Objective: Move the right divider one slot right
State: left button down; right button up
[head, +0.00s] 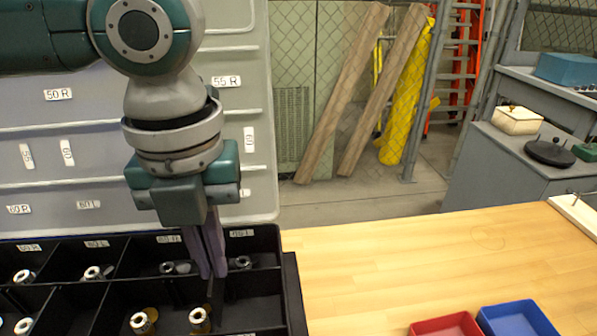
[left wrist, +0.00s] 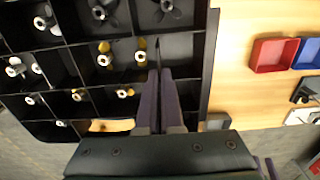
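The black compartment tray (head: 294,290) stands at the lower left of the head view, holding several round metal fittings. My left gripper (head: 212,272) points straight down into its right part. Its two purple fingers are close together, with a thin dark upright panel, the right divider (head: 210,288), between their tips. In the left wrist view the divider (left wrist: 158,48) shows as a thin dark strip just beyond the fingertips (left wrist: 159,70). The fingers hide much of it, and its lower edge and slots cannot be made out. My right gripper is in neither view.
A grey panel (head: 255,100) with labels rises behind the tray. Fittings (head: 143,320) stand close to the fingers.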

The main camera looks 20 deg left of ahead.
aim_at(222, 298)
pick_arm(q)
jog(key=shift+f, duration=0.2)
jog(key=shift+f, duration=0.4)
jog(key=shift+f, duration=0.15)
jog(key=shift+f, duration=0.5)
jog(key=shift+f+b, duration=0.35)
dwell(0.3)
jog(key=shift+f, duration=0.35)
jog(key=shift+f, duration=0.25)
jog(key=shift+f+b, duration=0.35)
jog(key=shift+f, duration=0.15)
jog(key=shift+f, duration=0.2)
dwell(0.5)
